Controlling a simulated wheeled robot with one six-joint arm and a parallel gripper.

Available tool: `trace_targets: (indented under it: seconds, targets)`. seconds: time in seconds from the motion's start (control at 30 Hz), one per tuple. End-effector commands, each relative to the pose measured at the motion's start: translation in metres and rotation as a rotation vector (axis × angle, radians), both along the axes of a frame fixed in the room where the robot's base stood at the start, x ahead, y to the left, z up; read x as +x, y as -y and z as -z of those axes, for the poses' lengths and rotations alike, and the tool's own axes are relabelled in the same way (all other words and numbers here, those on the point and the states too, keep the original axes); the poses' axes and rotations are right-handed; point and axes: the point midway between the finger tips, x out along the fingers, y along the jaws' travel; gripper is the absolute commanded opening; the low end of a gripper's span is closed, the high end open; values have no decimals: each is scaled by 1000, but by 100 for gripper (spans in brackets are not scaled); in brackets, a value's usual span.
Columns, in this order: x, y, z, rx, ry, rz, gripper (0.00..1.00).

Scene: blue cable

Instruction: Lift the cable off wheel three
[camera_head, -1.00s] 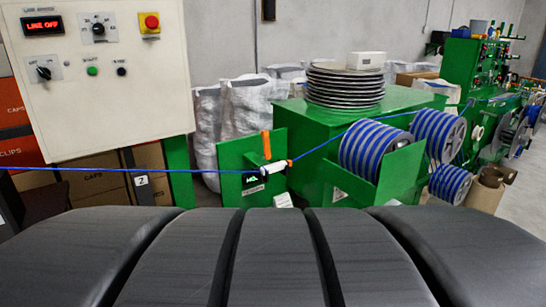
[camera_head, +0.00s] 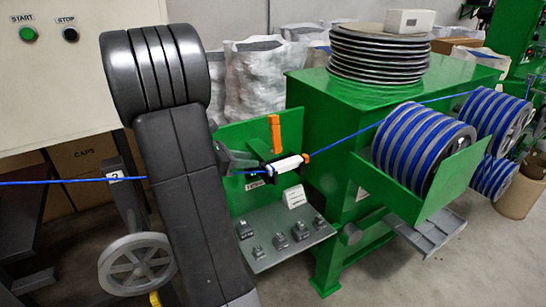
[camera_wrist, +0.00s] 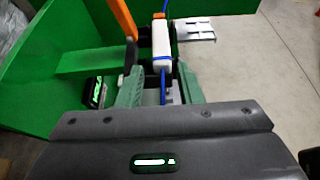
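The blue cable (camera_head: 338,141) runs from the blue-and-grey striped reels at right through a white cylinder (camera_head: 288,164) with an orange end, then left behind my arm. It shows again at far left. My gripper (camera_head: 238,160) is just left of the white cylinder, at the cable. In the wrist view my gripper (camera_wrist: 163,88) has its two fingers apart, with the blue cable (camera_wrist: 163,92) between them and the white cylinder (camera_wrist: 161,42) just beyond. Finger contact with the cable cannot be told. A grey spoked wheel (camera_head: 137,263) stands lower left; its number is unclear.
A green machine (camera_head: 340,105) carries stacked discs (camera_head: 378,55). An orange lever (camera_head: 275,133) stands by the white cylinder. A tray (camera_head: 290,237) with small metal blocks lies below it. A control panel (camera_head: 50,75) is upper left. Open floor lies at lower right.

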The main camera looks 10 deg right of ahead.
Motion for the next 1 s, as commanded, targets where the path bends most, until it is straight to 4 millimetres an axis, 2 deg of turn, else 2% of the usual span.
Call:
trace_targets:
  seconds: [0.13,0.5,0.77,1.0]
  targets:
    - [7,11,4,-15,-7,-6,33]
    - [25,64,28,-11,-5,-5,33]
    - [30,78,35,-10,-4,-5,33]
    - [38,106,51,-9,-5,-3,33]
